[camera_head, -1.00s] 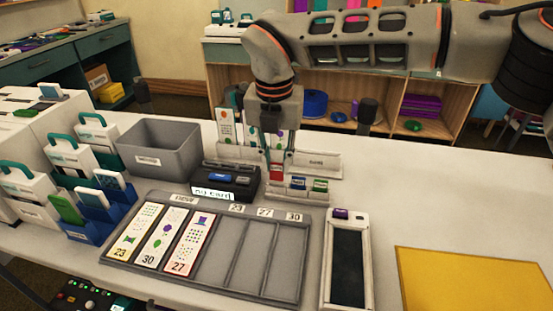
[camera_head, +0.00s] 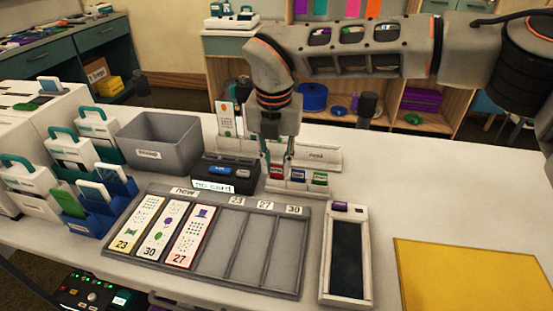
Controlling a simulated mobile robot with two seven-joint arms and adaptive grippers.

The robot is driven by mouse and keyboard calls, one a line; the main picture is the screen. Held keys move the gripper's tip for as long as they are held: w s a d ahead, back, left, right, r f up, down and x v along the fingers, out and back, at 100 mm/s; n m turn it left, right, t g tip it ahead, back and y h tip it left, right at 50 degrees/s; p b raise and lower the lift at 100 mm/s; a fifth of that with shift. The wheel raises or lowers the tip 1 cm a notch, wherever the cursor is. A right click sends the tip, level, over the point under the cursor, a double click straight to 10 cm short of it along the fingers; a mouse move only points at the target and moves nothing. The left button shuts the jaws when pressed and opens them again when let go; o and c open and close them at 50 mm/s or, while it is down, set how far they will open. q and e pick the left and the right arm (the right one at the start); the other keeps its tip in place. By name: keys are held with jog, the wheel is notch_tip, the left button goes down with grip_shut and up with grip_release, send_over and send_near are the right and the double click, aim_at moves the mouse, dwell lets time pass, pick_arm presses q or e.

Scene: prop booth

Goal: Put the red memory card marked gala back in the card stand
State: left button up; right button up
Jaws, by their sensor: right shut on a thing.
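My right gripper (camera_head: 278,155) points down and is shut on the red memory card (camera_head: 277,172). The red card is at the left slot of the small light card stand (camera_head: 296,189), in line with the blue card (camera_head: 298,175) and green card (camera_head: 320,178) there. Its lower end appears to be in the slot, but how deep it sits I cannot tell. The mark on the red card is too small to read. My left gripper is not in view.
A black reader (camera_head: 226,175) showing "no card" stands just left of the stand. A grey bin (camera_head: 160,140) is further left. A grey tray (camera_head: 237,250) with several printed strips lies in front. A tall card (camera_head: 226,120) stands behind. The table's right side is mostly clear.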

jog(key=shift+f, duration=0.15)
jog(key=o, duration=0.8)
jog(key=r, duration=0.4)
jog(key=s+r, duration=0.1)
jog(key=r, duration=0.7)
jog(key=shift+s+a, duration=0.2)
jog(key=shift+s, duration=0.1)
